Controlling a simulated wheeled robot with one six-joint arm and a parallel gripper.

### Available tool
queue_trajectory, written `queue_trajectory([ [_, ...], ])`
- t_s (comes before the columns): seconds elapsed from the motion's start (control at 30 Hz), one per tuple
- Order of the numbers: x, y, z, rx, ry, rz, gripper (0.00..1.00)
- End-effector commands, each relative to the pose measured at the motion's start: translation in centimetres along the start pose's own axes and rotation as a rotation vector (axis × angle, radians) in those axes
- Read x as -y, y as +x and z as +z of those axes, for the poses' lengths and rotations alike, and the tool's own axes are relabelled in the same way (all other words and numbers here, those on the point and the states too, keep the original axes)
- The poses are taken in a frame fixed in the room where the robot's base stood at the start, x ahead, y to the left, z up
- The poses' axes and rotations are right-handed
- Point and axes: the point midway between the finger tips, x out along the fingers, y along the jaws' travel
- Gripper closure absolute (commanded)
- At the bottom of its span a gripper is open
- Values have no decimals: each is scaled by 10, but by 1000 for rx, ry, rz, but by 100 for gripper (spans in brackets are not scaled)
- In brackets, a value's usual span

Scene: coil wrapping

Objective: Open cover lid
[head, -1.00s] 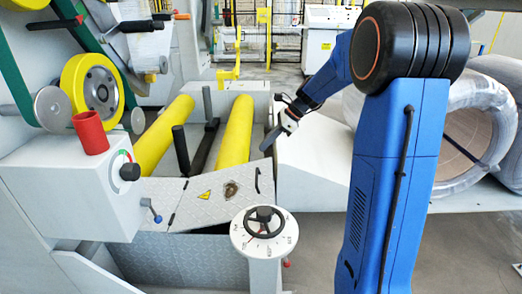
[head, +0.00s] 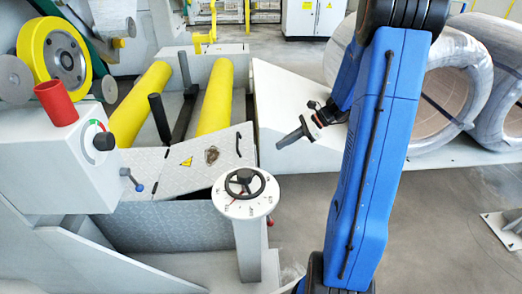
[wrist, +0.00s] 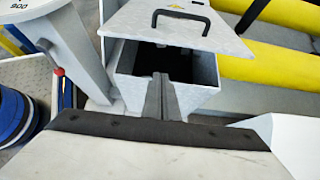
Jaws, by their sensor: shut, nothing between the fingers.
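The cover lid (head: 190,165) is a grey tread-plate panel with a yellow warning triangle and a black handle (head: 238,146). It is tilted, with its right side raised over a dark opening. In the wrist view the lid (wrist: 190,30) and its handle (wrist: 181,18) are at the top, above the dark opening of a grey box (wrist: 165,62). My gripper (head: 282,146) is shut and empty, right of the lid and apart from it. In the wrist view its fingers (wrist: 160,90) are together, pointing at the box's near side.
A handwheel pedestal (head: 245,190) stands in front of the lid. A control box (head: 60,160) with a red cup is at the left. Yellow rollers (head: 216,98) lie behind. A white sloped block (head: 290,105) and wrapped coils (head: 440,85) are to the right.

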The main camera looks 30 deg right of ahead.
Motion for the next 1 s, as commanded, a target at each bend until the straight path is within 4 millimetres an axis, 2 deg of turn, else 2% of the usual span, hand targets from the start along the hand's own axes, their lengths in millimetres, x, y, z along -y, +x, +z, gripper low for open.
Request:
queue_trajectory([
  [0.1, -5, 1, -8, 16, -1, -8, 100],
  [0.27, -5, 14, -9, 18, -2, -7, 100],
  [0.83, -5, 104, -7, 16, -1, -5, 100],
  [1.0, -4, 93, 13, 16, -5, -9, 100],
])
